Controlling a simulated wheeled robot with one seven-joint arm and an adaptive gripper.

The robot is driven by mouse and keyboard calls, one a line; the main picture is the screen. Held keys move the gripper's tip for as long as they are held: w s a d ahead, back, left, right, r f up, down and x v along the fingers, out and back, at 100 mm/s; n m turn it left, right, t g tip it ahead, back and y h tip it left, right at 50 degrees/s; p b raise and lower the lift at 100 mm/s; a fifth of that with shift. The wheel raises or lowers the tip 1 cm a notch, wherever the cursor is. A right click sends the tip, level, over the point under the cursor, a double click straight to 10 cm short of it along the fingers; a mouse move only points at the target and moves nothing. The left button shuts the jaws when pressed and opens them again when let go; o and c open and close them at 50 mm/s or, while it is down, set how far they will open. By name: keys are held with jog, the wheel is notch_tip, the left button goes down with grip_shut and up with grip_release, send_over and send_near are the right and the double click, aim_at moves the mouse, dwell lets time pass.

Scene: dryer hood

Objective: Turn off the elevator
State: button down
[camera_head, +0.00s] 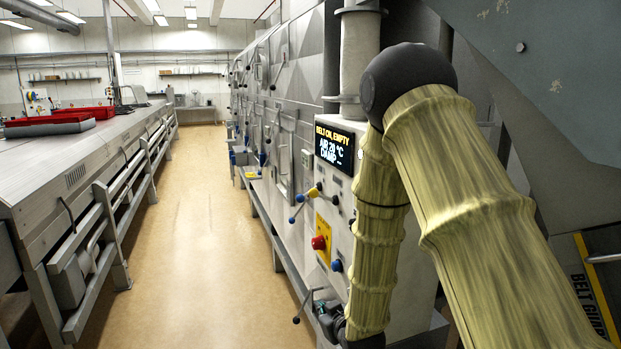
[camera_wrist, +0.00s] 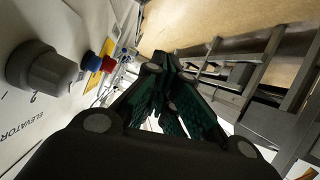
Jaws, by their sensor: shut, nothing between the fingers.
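A grey knob (camera_wrist: 42,70) sticks out of the pale panel at the left of the wrist view. The printed word ELEVATOR (camera_wrist: 25,130) is beside it. Small marks are printed around the knob, but its setting is unclear. My gripper (camera_wrist: 166,64) is shut and empty, its dark fingers converging to the right of the knob and apart from it. In the head view my gripper (camera_head: 318,301) is low by the machine front, partly behind my arm. The elevator knob cannot be made out there.
A red button (camera_head: 319,242) on a yellow plate and a blue knob (camera_head: 337,266) sit on the panel. A lit display (camera_head: 334,146) is above them. Handles stick out along the machine. A long metal table (camera_head: 75,160) stands left, with a clear aisle (camera_head: 195,210) between.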

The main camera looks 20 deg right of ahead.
jog(key=w+r+n+t+p, duration=0.1)
jog(key=w+r+t, duration=0.2)
jog(key=r, duration=1.3)
jog(key=w+d+r+n+t+y+p, duration=0.1)
jog(key=w+r+t+p, duration=0.1)
jog(key=r, duration=1.4)
jog(key=shift+w+d+r+t, duration=0.15)
jog(key=shift+w+r+t, duration=0.2)
jog(key=shift+w+t, duration=0.65)
jog(key=shift+w+g, duration=0.3)
jog(key=p, duration=0.7)
send_over(321, 197)
jog(key=s+a, duration=0.2)
jog(key=a, duration=0.2)
jog(key=shift+w+d+f, duration=0.1)
jog(key=shift+w+f, duration=0.05)
jog(key=shift+f, duration=0.5)
jog(key=shift+w+d+f, duration=0.1)
jog(key=shift+f, duration=0.5)
jog(key=shift+a+f+n, duration=0.1)
jog(key=shift+f+n, duration=0.05)
jog(key=shift+n, duration=0.15)
